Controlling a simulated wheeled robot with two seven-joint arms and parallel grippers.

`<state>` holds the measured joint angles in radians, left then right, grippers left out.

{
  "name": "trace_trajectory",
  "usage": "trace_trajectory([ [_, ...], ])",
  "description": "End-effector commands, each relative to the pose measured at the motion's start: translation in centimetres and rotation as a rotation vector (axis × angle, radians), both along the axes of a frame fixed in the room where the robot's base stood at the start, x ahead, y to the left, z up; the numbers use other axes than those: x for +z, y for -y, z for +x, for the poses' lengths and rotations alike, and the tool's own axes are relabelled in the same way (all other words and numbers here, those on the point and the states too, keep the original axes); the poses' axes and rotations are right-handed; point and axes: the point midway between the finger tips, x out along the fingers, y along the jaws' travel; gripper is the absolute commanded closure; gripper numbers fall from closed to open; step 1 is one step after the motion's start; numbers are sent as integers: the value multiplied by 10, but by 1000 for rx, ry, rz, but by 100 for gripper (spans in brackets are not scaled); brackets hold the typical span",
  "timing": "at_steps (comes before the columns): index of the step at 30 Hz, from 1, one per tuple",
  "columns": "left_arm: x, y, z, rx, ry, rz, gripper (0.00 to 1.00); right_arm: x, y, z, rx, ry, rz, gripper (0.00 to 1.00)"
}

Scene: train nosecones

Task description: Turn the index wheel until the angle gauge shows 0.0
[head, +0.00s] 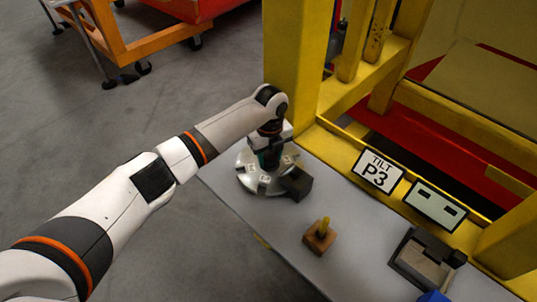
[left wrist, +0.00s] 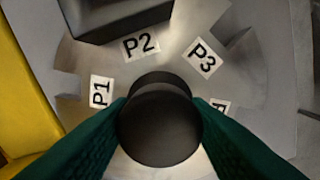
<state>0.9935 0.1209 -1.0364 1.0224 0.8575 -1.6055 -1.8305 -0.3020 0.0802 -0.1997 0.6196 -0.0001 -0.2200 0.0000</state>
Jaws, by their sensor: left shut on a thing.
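The index wheel (head: 250,181) is a silver notched disc on the grey bench. In the left wrist view the wheel (left wrist: 262,75) carries labels P1, P2, P3 and a partly hidden one. A black block (head: 297,184) sits at its rim; in the wrist view this block (left wrist: 120,18) is nearest to P2. My left gripper (head: 270,158) points down over the wheel, its green fingers shut on the round black knob (left wrist: 160,125) at the centre. A sign (head: 378,172) reads TILT P3. My right gripper is out of view.
A wooden block (head: 318,240) with a yellow peg stands on the bench (head: 270,222). A dark tray-like fixture (head: 424,262) and a blue item (head: 433,297) lie at the right. A yellow frame (head: 292,70) rises behind the wheel.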

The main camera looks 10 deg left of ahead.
Motion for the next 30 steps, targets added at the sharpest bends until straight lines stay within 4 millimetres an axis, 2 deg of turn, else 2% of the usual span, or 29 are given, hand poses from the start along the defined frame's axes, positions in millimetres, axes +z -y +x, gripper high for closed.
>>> trace_trajectory([
  [3,2,-1,2,1,8,2,98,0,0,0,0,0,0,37],
  [4,2,-1,2,1,8,2,52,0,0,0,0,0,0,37],
  [7,2,-1,2,0,7,2,36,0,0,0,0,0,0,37],
  [16,1,0,1,-1,4,1,35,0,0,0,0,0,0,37],
  [19,8,0,2,-1,6,-1,35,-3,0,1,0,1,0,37],
  [23,28,0,2,-1,8,-1,35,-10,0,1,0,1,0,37],
  [30,79,0,2,-1,9,0,35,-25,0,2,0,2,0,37],
])
